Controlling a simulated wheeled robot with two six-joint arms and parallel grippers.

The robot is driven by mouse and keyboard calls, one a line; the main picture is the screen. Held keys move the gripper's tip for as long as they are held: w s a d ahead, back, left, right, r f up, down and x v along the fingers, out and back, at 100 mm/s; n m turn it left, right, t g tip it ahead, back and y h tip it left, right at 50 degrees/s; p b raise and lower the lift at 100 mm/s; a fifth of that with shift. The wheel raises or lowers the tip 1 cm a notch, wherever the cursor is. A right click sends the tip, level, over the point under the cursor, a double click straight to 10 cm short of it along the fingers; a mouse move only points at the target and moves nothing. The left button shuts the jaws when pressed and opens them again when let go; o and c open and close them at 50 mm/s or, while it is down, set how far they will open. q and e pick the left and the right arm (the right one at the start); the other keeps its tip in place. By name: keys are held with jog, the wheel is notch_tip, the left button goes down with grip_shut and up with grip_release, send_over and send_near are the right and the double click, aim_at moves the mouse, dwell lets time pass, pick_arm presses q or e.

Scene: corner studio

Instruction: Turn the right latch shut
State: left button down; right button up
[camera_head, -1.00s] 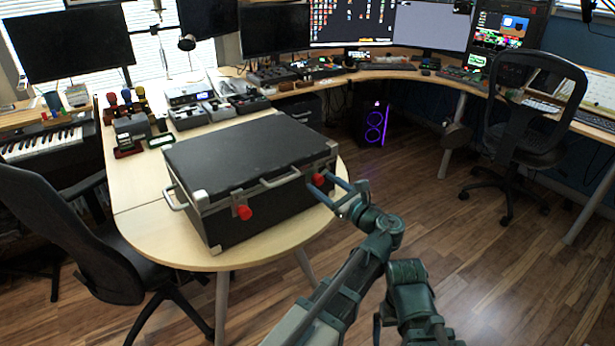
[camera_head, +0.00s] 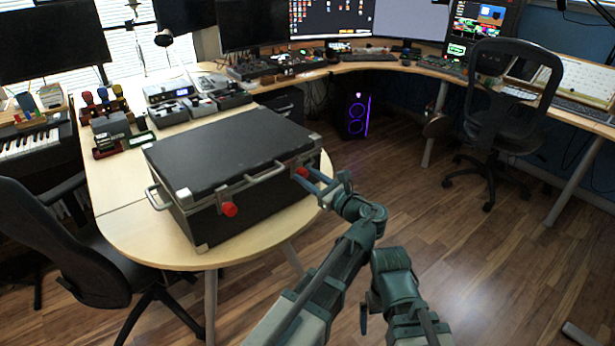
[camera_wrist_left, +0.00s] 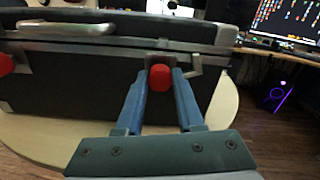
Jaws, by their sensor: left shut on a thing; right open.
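A black hard case (camera_head: 235,150) with silver corners lies closed on the light wooden table. Its front has a silver handle and two latches with red knobs. The left latch's knob (camera_head: 229,209) is free. My left gripper (camera_head: 310,178) is at the right latch's red knob (camera_head: 302,172). In the left wrist view, its blue fingers (camera_wrist_left: 160,95) stand on either side of that right knob (camera_wrist_left: 160,77) and are shut on it. Silver latch metal shows around the knob; its exact turn is partly hidden. My right gripper is not in view.
The rounded table edge (camera_head: 215,262) runs just below the case. Several small devices (camera_head: 185,105) stand behind it. Office chairs stand at left (camera_head: 75,240) and right (camera_head: 510,95). Open wooden floor (camera_head: 470,250) lies to the right.

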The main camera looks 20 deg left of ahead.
pick_arm(q)
jog(key=shift+n, duration=0.3)
jog(key=n, duration=0.6)
jog(key=shift+n, duration=0.4)
jog(key=n, duration=0.6)
jog(key=shift+s, duration=0.1)
jog(key=shift+f, duration=0.1)
jog(key=c, duration=0.5)
grip_release()
